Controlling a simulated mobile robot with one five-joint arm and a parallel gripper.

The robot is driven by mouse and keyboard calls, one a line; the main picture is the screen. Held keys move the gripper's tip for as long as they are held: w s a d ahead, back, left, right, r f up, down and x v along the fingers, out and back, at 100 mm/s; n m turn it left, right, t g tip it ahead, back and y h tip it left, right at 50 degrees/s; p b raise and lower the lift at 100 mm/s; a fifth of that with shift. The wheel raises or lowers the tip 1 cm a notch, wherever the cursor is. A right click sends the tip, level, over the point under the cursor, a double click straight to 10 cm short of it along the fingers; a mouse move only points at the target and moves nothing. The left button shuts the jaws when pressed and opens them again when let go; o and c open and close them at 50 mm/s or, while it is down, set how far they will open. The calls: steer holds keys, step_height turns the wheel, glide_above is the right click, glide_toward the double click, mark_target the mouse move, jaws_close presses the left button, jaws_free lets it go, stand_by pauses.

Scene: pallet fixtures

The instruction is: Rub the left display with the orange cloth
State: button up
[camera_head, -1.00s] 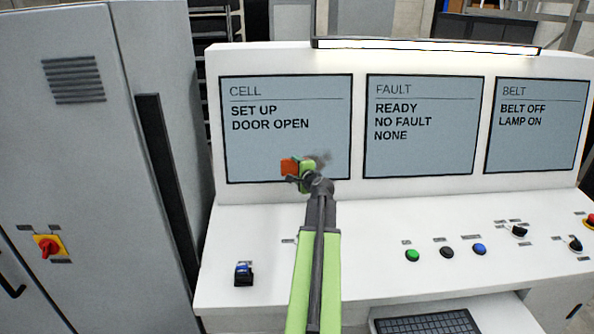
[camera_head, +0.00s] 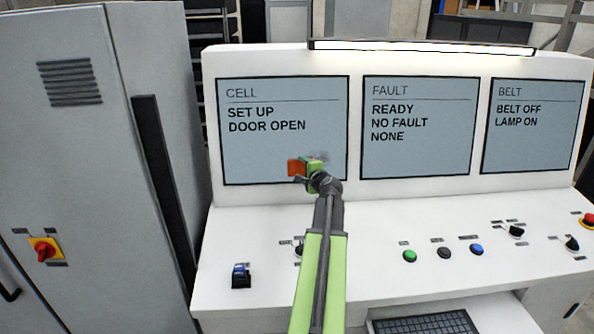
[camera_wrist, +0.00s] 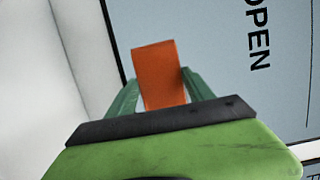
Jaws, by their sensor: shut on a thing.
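The left display (camera_head: 270,150), headed CELL, reads SET UP and DOOR OPEN; it also fills much of the wrist view (camera_wrist: 215,50). A faint grey smudge (camera_head: 319,155) shows near its lower right, partly hidden behind my gripper. My gripper (camera_head: 303,168) is in front of the display's lower right part. It is shut on the orange cloth (camera_head: 295,167), which sticks out to the left. In the wrist view the cloth (camera_wrist: 158,70) stands up between the green fingers. I cannot tell whether it touches the screen.
The FAULT display (camera_head: 418,140) and BELT display (camera_head: 530,140) are to the right. A grey cabinet (camera_head: 90,150) stands close on the left.

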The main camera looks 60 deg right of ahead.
mark_target(329, 166)
steer(key=s+d, duration=0.2)
steer(key=s, duration=0.1)
steer(key=shift+s+d, duration=0.1)
steer(key=shift+d, duration=0.2)
steer(key=shift+s+d, duration=0.75)
steer(key=shift+s, duration=0.3)
steer(key=shift+s+d, duration=0.75)
steer(key=shift+s, duration=0.25)
steer(key=shift+s+d, duration=0.75)
steer(key=shift+s, duration=0.3)
steer(key=shift+a, duration=0.1)
steer(key=shift+w, duration=0.1)
steer(key=w+a, duration=0.4)
steer(key=w, duration=0.2)
steer(key=shift+a, duration=0.2)
steer(key=shift+w+a, duration=0.1)
steer(key=shift+w, duration=0.05)
